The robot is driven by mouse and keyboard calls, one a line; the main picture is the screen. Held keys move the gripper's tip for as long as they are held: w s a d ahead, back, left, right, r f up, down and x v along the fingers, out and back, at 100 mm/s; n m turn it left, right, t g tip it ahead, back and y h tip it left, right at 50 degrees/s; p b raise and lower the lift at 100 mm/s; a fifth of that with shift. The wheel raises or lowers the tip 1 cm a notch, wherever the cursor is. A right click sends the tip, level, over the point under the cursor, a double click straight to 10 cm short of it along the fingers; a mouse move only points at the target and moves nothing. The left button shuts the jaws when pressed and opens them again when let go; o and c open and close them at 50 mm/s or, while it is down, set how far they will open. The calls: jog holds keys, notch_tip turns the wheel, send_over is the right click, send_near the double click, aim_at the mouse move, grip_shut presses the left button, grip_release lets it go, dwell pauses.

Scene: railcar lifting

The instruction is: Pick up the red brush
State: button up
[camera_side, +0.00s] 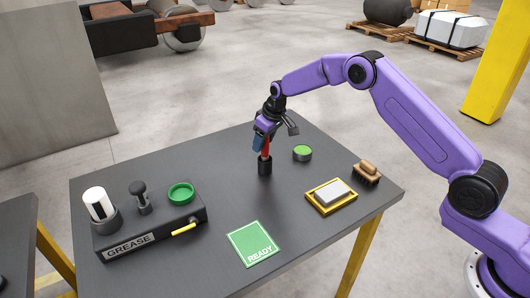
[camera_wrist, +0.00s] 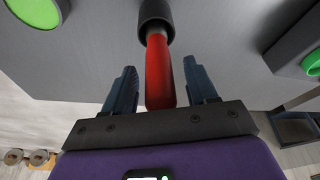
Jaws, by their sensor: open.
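The red brush shows as an upright red handle (camera_side: 265,149) rising from a black cylinder (camera_side: 264,167) near the table's middle. I cannot tell whether the black cylinder is a holder or part of the brush. My gripper (camera_side: 265,142) is over the handle, pointing down. In the wrist view the red handle (camera_wrist: 160,85) lies between the two open fingers (camera_wrist: 160,68), with a visible gap on both sides. The fingers do not grip it. The black part (camera_wrist: 155,14) is at the top of that view. Any bristles are hidden.
On the dark table (camera_side: 215,185), a grease box (camera_side: 187,221) with raised fittings stands left. A green READY square (camera_side: 251,240) lies in front. A green-topped disc (camera_side: 302,153), a yellow tray (camera_side: 313,203) with a pale block, and a brown brush (camera_side: 367,170) are to the right.

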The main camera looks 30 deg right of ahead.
jog(key=c, duration=1.1)
jog(key=shift+o, duration=0.2)
